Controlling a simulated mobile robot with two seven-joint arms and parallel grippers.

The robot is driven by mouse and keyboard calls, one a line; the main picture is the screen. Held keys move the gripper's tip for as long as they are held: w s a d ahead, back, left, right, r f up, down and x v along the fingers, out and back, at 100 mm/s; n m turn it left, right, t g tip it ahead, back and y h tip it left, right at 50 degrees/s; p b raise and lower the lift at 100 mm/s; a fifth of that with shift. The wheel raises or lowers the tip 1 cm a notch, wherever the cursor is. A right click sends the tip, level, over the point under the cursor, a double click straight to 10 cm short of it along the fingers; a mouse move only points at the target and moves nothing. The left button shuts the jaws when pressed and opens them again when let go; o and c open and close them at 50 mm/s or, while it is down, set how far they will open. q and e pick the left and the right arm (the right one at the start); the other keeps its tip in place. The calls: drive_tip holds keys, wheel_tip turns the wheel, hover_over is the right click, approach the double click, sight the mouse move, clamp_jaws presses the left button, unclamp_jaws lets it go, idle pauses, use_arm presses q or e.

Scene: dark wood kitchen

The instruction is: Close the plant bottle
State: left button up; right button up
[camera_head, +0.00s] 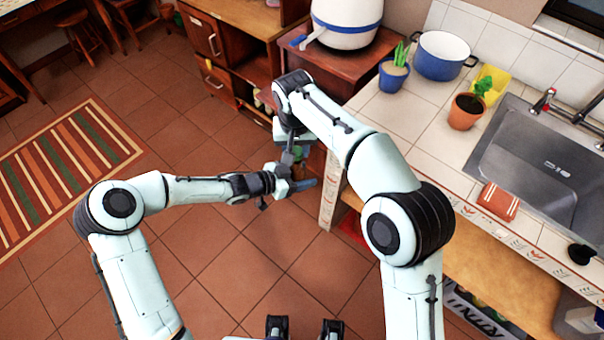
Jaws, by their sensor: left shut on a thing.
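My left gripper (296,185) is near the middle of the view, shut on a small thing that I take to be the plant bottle. The jaws and arms hide most of it. A blue-grey piece shows at the gripper's right end, and I cannot tell if it is part of the bottle. My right gripper (293,155) comes down from above, right over the left one and close to it. Its fingers are small, dark and overlapped, so I cannot tell whether they are open. The bottle's cap cannot be made out.
The tiled counter at right holds a blue pot (441,56), a blue planter (393,76), a terracotta planter (466,112), a sponge (498,202) and a sink (550,160). A white cooker (346,22) stands on a wooden cabinet behind. Open tiled floor lies at left, with a striped rug (62,172).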

sight(295, 149)
drive_tip(key=shift+f, duration=0.1)
idle(0.7)
drive_tip(key=shift+f, duration=0.8)
drive_tip(key=shift+f, duration=0.55)
drive_tip(key=m+h, duration=0.1)
drive_tip(key=m, duration=0.5)
drive_tip(key=shift+a+m, duration=0.15)
drive_tip(key=shift+m, duration=0.15)
drive_tip(key=m, duration=0.7)
drive_tip(key=shift+w+a+m+g, duration=0.1)
drive_tip(key=shift+w+m+g, duration=0.05)
drive_tip(key=shift+m+g, duration=0.2)
drive_tip(key=m, duration=0.3)
drive_tip(key=m+g, duration=0.1)
drive_tip(key=m, duration=0.3)
drive_tip(key=shift+w+h, duration=0.15)
drive_tip(key=shift+h, duration=0.15)
drive_tip(key=m, duration=0.5)
drive_tip(key=shift+g, duration=0.25)
drive_tip(key=m, duration=0.4)
drive_tip(key=shift+m+y, duration=0.25)
drive_tip(key=shift+y, duration=0.15)
